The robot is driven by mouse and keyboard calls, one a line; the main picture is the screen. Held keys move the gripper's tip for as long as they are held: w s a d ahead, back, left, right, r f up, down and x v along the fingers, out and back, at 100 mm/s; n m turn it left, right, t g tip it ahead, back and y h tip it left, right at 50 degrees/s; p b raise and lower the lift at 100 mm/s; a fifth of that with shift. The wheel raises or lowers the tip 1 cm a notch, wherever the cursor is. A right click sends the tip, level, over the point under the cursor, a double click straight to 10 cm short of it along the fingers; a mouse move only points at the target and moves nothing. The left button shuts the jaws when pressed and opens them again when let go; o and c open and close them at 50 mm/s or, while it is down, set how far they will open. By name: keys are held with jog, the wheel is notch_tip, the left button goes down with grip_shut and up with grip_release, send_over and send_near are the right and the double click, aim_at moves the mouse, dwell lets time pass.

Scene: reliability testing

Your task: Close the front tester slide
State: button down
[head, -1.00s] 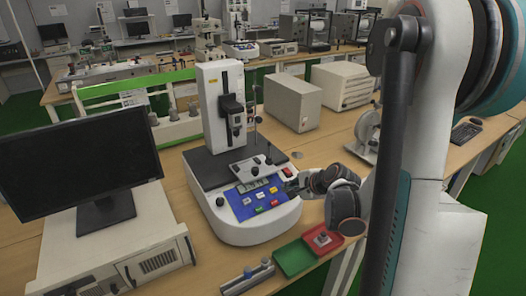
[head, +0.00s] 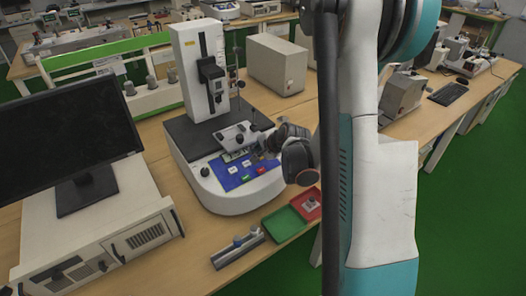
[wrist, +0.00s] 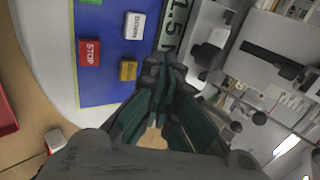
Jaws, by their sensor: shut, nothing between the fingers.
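The tester (head: 235,203) is a white machine with a rounded base, a tall column and a blue button panel (head: 226,176). Its front slide (head: 228,134) is a silver plate with black knobs, low in front of the column, above the display. In the wrist view, silver plate parts with dark knobs (wrist: 229,121) lie right of my fingers. My gripper (head: 262,155) is shut and empty at the right front of the slide. In the wrist view its fingertips (wrist: 172,66) are together beside the display (wrist: 176,25). I cannot tell whether they touch the slide.
A red STOP button (wrist: 90,52) and a yellow button (wrist: 128,70) lie close left of my fingers. A green tray (head: 283,226) and a red tray (head: 306,204) are at the bench's front edge. A monitor (head: 65,135) stands left. A beige box (head: 278,63) stands behind.

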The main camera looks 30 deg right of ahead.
aim_at(239, 132)
jog(key=shift+w+a+r, duration=0.1)
jog(key=shift+w, duration=1.3)
jog(key=w+b, duration=0.1)
jog(key=w, duration=0.8)
jog(key=shift+a, duration=0.15)
